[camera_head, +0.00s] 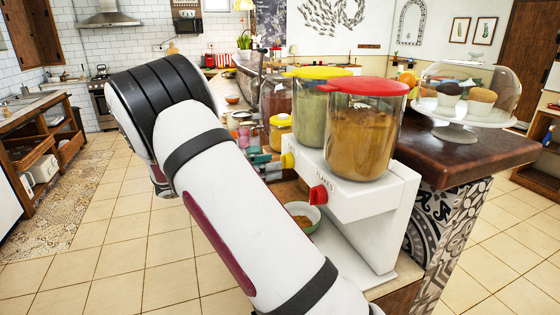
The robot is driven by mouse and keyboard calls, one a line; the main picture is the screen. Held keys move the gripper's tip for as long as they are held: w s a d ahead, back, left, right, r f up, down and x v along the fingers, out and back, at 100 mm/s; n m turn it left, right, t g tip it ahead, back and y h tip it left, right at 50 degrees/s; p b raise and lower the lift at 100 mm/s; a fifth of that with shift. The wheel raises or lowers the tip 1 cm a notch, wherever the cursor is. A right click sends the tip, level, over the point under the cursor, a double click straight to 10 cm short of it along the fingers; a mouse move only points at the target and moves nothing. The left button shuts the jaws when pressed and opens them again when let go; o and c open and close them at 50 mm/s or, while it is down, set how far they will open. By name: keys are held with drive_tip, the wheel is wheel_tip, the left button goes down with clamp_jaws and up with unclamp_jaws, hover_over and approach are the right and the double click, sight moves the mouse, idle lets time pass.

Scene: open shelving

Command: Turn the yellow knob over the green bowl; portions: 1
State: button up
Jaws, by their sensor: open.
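A white dispenser (345,200) stands on the counter with two clear canisters. The yellow knob (287,161) is on its front, under the yellow-lidded canister (311,110) of pale green contents. A bowl with a green rim (314,212) and brown contents sits low in front of the dispenser, nearer the red knob (318,194); my arm partly hides it. My gripper (268,163) is mostly hidden behind my arm; what seems to be its tips, open, shows just left of the yellow knob. Contact with the knob cannot be told.
The red-lidded canister (364,130) holds brown flakes. A glass-domed cake stand (464,105) stands on the dark counter (445,155) at right. Jars (277,98) stand behind the dispenser. My large white arm covers the centre. Tiled floor (105,250) is clear at left.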

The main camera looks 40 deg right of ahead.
sight(286, 161)
drive_tip(key=shift+x, duration=1.65)
drive_tip(key=c, duration=1.2)
drive_tip(key=shift+m, duration=0.3)
drive_tip(key=shift+f+m+p, duration=0.1)
drive_tip(key=shift+m+p, duration=0.3)
drive_tip(key=shift+m, duration=8.2)
